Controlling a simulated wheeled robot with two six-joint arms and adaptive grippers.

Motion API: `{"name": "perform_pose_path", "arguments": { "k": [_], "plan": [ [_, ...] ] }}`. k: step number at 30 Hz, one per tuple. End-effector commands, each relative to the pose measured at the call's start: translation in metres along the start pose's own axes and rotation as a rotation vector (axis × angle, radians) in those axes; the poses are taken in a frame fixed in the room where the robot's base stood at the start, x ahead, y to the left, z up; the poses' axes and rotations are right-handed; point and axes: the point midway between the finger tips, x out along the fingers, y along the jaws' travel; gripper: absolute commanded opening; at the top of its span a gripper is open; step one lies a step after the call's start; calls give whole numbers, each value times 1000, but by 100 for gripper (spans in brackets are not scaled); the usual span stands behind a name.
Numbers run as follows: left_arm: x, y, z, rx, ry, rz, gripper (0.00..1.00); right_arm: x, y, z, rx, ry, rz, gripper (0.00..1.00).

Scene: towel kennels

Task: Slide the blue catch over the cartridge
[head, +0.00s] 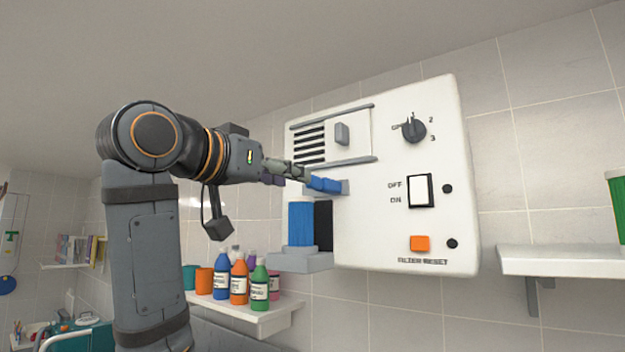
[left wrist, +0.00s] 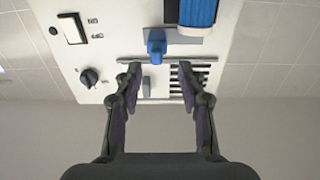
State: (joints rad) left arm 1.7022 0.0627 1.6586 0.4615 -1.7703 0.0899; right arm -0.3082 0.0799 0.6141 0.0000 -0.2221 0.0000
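The blue catch (head: 323,184) sits on a grey track on the white wall panel, above the blue cartridge (head: 301,222). The cartridge stands upright on a grey holder (head: 300,260), with a dark recess just right of it. In the left wrist view, which shows the panel upside down, the catch (left wrist: 156,44) is beyond the fingertips and the cartridge (left wrist: 197,12) is at the top edge. My left gripper (head: 297,174) is near the catch; in the left wrist view it (left wrist: 158,76) is open with nothing between its fingers. Whether a finger touches the catch I cannot tell. My right gripper is not in view.
The panel (head: 400,255) also carries a dial (head: 413,130), an off/on switch (head: 419,190) and an orange button (head: 420,243). Several paint bottles stand on a shelf (head: 262,318) below left. Another shelf (head: 560,258) at right holds a green container (head: 617,205).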

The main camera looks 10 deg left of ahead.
Motion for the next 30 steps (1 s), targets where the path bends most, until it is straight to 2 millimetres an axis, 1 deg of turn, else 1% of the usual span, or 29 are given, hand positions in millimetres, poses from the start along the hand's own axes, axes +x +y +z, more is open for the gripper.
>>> {"name": "perform_pose_path", "arguments": {
  "k": [1,3,6,9,13,21,22,23,30],
  "plan": [
    [12,1,-4,-2,-5,4,40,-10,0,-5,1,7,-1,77],
    [28,1,-4,-2,-4,3,40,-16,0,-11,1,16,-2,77],
    [48,1,-4,-2,-4,3,40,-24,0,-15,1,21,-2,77],
    [63,1,-3,0,-3,1,40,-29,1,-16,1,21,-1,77],
    [74,0,-1,-1,-3,0,40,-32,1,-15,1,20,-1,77],
    [76,0,0,0,0,-1,40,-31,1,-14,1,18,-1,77],
    [76,0,0,0,0,0,38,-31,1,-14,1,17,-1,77],
    [76,0,0,0,0,0,34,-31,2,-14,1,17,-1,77],
    [76,0,0,0,-1,0,2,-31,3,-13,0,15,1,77]
  ]
}}
